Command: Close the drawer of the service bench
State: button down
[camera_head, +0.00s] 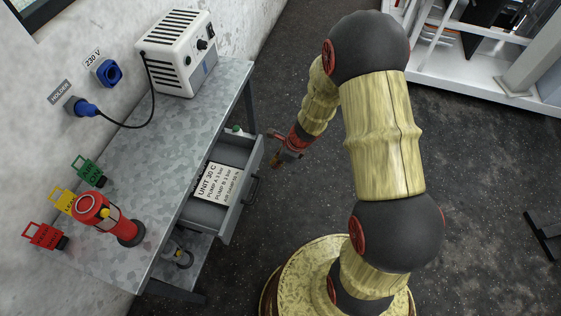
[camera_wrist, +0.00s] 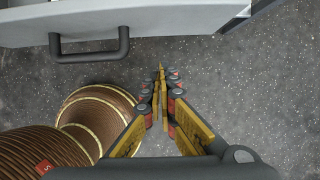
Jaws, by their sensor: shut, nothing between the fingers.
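The service bench (camera_head: 150,170) is a grey metal table against the wall at the left. Its drawer (camera_head: 247,178) stands pulled out to the right from under the top. A white card with printed text (camera_head: 216,186) lies inside it. The dark bar handle (camera_head: 252,190) is on the drawer's front; in the wrist view the handle (camera_wrist: 90,46) is at the upper left, below the pale drawer front (camera_wrist: 150,18). My gripper (camera_head: 274,162) is just outside the drawer front, near its far end. In the wrist view my gripper (camera_wrist: 161,72) is shut and empty, apart from the handle.
On the bench top are a white vented box (camera_head: 178,55) and a red-topped lamp-like device (camera_head: 108,218). A blue plug (camera_head: 82,107) with a black cable sits in the wall holder. A lower shelf (camera_head: 185,262) is under the drawer. A white rack (camera_head: 480,60) stands upper right.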

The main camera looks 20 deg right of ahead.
jog(key=w+a, duration=0.1)
jog(key=w+a+f, duration=0.1)
jog(key=w+a+b, duration=0.1)
jog(key=shift+a+f, duration=0.35)
jog(key=shift+a, duration=0.05)
jog(key=w+a+p, duration=0.2)
jog(key=w+a, duration=0.1)
jog(key=a, duration=0.1)
jog(key=w+a+p, duration=0.3)
jog(key=a, duration=0.1)
jog(key=w+a+p, duration=0.3)
jog(key=a, duration=0.1)
jog(key=shift+w+a+r, duration=0.1)
jog(key=shift+w+a, duration=0.05)
jog(key=shift+w, duration=0.05)
jog(key=shift+w+a+p, duration=0.3)
jog(key=shift+w+a, duration=0.1)
jog(key=shift+a, duration=0.05)
